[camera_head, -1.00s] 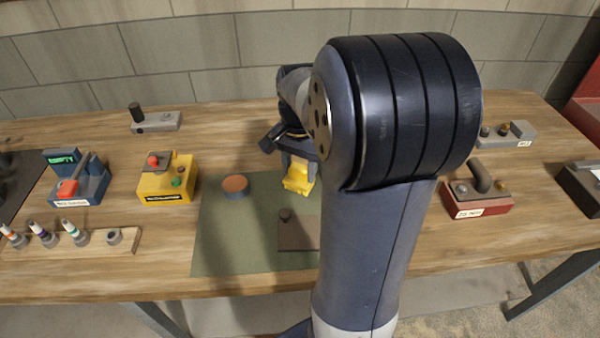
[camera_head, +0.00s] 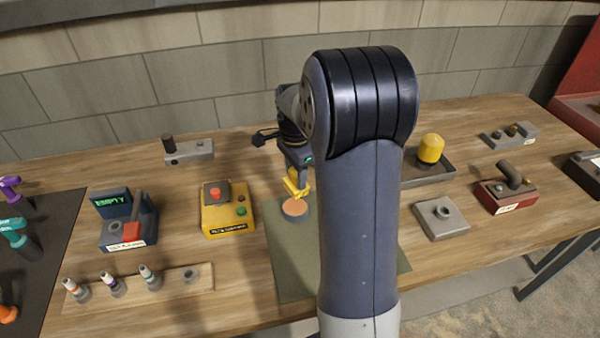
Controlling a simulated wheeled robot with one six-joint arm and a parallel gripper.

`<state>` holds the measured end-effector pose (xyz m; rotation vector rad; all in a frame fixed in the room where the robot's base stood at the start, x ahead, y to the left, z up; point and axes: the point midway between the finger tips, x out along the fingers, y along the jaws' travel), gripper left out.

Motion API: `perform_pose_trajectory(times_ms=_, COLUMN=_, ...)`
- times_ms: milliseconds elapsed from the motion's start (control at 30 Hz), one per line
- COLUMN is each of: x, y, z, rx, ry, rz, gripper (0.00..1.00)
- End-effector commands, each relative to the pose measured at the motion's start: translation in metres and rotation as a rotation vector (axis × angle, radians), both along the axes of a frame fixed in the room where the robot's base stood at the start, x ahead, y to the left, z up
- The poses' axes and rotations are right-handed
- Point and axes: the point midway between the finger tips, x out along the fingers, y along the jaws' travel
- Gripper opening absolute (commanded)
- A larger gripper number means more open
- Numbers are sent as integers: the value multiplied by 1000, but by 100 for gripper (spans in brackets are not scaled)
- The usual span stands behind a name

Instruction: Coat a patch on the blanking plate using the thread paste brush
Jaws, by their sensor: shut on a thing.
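My gripper (camera_head: 297,186), with yellow fingers, points down at the mat's far left part, just above a round dark-blue tin (camera_head: 294,211) with an orange-brown top. It is shut on a slim thing, apparently the thread paste brush, mostly hidden by the fingers. Whether its tip touches the tin's top I cannot tell. The brown plate with a small knob, likely the blanking plate, is hidden behind my arm now. The green mat (camera_head: 285,265) shows on both sides of my arm.
Left of the mat stand a yellow control box (camera_head: 227,221), a blue device reading EMPTY (camera_head: 127,232) and a wooden rack (camera_head: 130,292) with several sockets, one empty. To the right are a grey plate (camera_head: 441,219), a dark tray with a yellow dome (camera_head: 431,149) and a red block (camera_head: 506,195).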

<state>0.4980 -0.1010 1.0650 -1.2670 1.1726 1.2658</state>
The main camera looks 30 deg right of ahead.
Motion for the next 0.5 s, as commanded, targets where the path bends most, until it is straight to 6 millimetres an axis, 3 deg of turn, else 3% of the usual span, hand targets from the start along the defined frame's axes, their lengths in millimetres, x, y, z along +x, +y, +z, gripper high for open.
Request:
perform_pose_trajectory(times_ms=267, x=2, y=1, z=-9, rx=0, ry=0, rz=-13, gripper=27)
perform_pose_trajectory(times_ms=500, x=2, y=1, z=-31, rx=0, ry=0, rz=-12, gripper=27)
